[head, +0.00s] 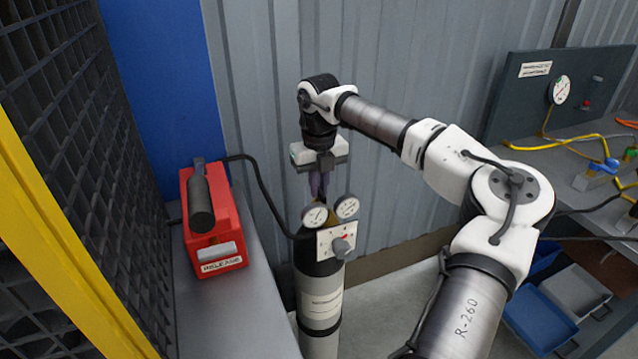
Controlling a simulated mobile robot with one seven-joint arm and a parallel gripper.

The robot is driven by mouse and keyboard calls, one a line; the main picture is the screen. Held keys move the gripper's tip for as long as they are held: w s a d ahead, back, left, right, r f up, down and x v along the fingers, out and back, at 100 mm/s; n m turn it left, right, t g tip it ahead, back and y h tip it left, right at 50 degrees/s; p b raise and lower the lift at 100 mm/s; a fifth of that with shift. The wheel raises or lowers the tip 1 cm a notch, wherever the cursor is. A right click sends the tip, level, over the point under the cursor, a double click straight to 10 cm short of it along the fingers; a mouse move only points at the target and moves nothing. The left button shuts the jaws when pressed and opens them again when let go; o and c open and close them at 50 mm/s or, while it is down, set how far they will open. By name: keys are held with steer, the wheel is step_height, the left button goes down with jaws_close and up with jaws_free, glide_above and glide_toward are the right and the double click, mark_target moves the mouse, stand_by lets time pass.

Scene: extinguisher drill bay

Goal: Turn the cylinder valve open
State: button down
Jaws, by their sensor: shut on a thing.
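A gas cylinder (322,308), black at the shoulder and pale below with a label, stands upright in the middle of the head view. Two round gauges, a left gauge (315,217) and a right gauge (347,207), sit at its top. My gripper (318,194) points down from above and is shut on the cylinder valve at the top, behind the gauges. The fingers and gauges hide most of the valve, so its turn angle cannot be read.
A red box (211,222) with a black handle and a release label sits on a grey ledge (235,315) to the left. A black hose (262,190) runs from it to the cylinder top. A gauge board (535,92) and bench with hoses stand at right.

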stand_by(0.4)
steer(key=c, duration=1.5)
jaws_free()
steer(key=shift+r, duration=0.1)
step_height(320, 180, up, 14)
steer(key=shift+f+b, duration=0.15)
steer(key=shift+b, duration=0.5)
